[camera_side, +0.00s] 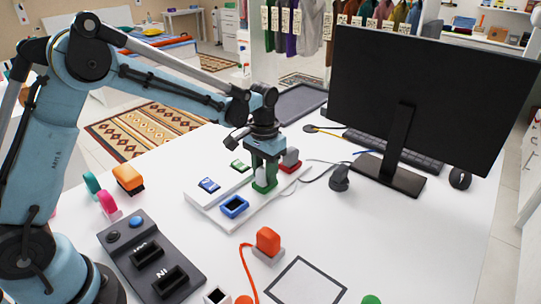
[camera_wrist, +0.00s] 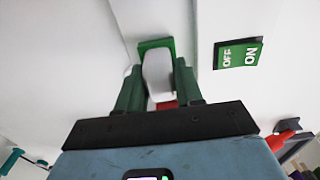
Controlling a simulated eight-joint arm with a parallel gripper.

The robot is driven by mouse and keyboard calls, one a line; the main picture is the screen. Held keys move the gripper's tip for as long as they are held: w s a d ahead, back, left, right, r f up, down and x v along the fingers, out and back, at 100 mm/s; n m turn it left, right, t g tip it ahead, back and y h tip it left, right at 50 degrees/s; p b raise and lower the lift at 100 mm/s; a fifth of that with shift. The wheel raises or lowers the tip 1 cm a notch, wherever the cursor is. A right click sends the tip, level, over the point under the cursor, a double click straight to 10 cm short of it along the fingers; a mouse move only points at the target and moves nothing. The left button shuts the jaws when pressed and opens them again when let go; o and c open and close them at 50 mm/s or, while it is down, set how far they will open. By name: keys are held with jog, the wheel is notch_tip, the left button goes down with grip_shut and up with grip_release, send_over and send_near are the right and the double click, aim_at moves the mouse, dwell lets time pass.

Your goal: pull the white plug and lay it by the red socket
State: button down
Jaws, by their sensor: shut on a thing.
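My gripper (camera_side: 264,166) points down over the white board, its fingers shut on the white plug (camera_side: 262,174). The plug also shows between the two green fingers in the wrist view (camera_wrist: 158,76). It stands upright at the green socket (camera_side: 264,187), whose rim shows just past it in the wrist view (camera_wrist: 154,44); I cannot tell whether it is fully seated. The red socket (camera_side: 297,169) is behind and right of the gripper, with a grey plug (camera_side: 291,156) on it. A bit of red (camera_wrist: 167,105) shows between the fingers in the wrist view.
On the board (camera_side: 214,224) are a blue socket (camera_side: 234,207), a blue switch (camera_side: 209,185) and a green switch (camera_side: 240,166). A dark adapter (camera_side: 339,178) with a cable and the monitor (camera_side: 430,95) stand to the right. An orange plug (camera_side: 268,240) is in front.

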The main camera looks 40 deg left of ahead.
jog(key=shift+r, duration=1.25)
dwell(1.2)
jog(key=shift+r, duration=1.95)
jog(key=w+a+f+y, duration=0.1)
jog(key=a+y, duration=0.1)
jog(key=a, duration=0.2)
jog(key=w+a+f+y, duration=0.1)
jog(key=w+a+y, duration=0.1)
jog(key=a, duration=0.2)
jog(key=w+a+y, duration=0.1)
jog(key=w+a, duration=0.1)
jog(key=a, duration=0.2)
jog(key=shift+w+a+f+y, duration=0.2)
jog(key=shift+a+f+y, duration=0.1)
jog(key=shift+f+y, duration=0.1)
jog(key=w+a+y, duration=0.3)
jog(key=a+y, duration=0.3)
jog(key=a, duration=0.5)
jog(key=shift+s+d+f, duration=0.1)
jog(key=shift+f, duration=1.3)
jog(key=shift+s+d+f, duration=0.1)
jog(key=shift+f, duration=1.3)
